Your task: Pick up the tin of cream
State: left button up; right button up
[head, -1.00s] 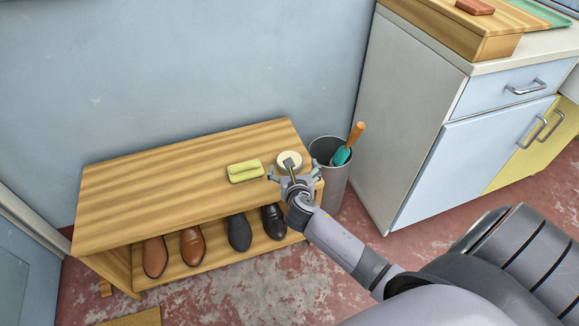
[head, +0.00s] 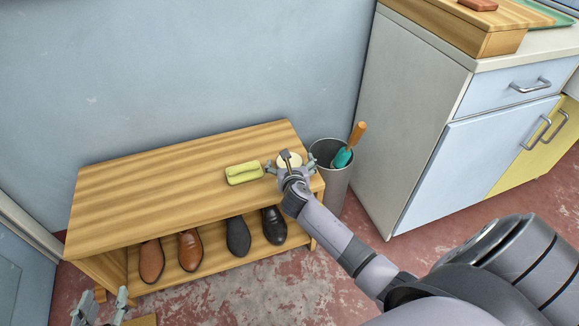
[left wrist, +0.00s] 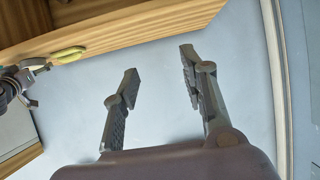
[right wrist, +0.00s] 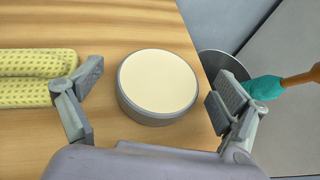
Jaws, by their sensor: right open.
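The tin of cream (right wrist: 158,80) is a low round grey tin with a pale cream top. It stands flat near the right end of the wooden bench top. In the head view the tin (head: 296,160) is partly hidden behind my right gripper (head: 290,166). In the right wrist view my right gripper (right wrist: 155,95) is open, with one finger on each side of the tin and gaps showing between. My left gripper (left wrist: 155,85) is open and empty; it shows at the lower left of the head view (head: 100,304), away from the tin.
A grey bin (head: 334,186) with a teal, wooden-handled tool (head: 345,153) stands past the bench's right end. Shoes (head: 190,249) sit on the shelf below. The bench top (head: 150,190) is clear at left.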

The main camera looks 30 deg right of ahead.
jog(key=shift+w+d+f, duration=0.1)
jog(key=shift+w+f, duration=0.05)
jog(key=shift+w, duration=0.05)
jog(key=shift+c, duration=0.3)
jog(key=c, duration=1.4)
